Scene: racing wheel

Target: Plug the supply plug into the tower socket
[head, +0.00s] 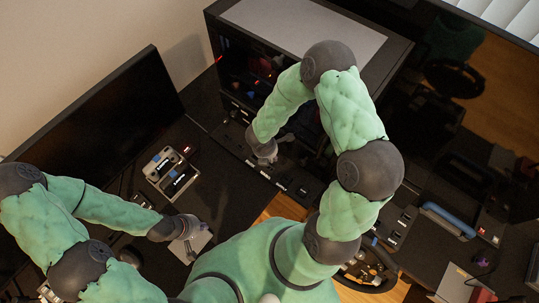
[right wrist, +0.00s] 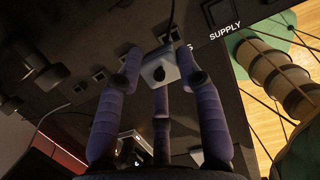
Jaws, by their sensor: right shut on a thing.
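My right gripper (right wrist: 160,80) is shut on a grey block-shaped plug (right wrist: 158,68) with a dark round spot and a thin black cable. In the right wrist view the plug is in front of a black panel and apart from the square marked SUPPLY (right wrist: 222,14), which is up and to the right. In the head view my right gripper (head: 265,152) is low beside the black tower (head: 395,62); the plug is too small to make out there. My left gripper (head: 188,230) is at the lower left, over a light grey item on the desk; its fingers are unclear.
A grey tray (head: 163,190) with small parts lies on the desk at left, near a dark monitor (head: 100,115). Several small square openings (right wrist: 98,74) line the black panel. A blue-handled case (head: 447,220) and a wheel (head: 370,270) lie at right.

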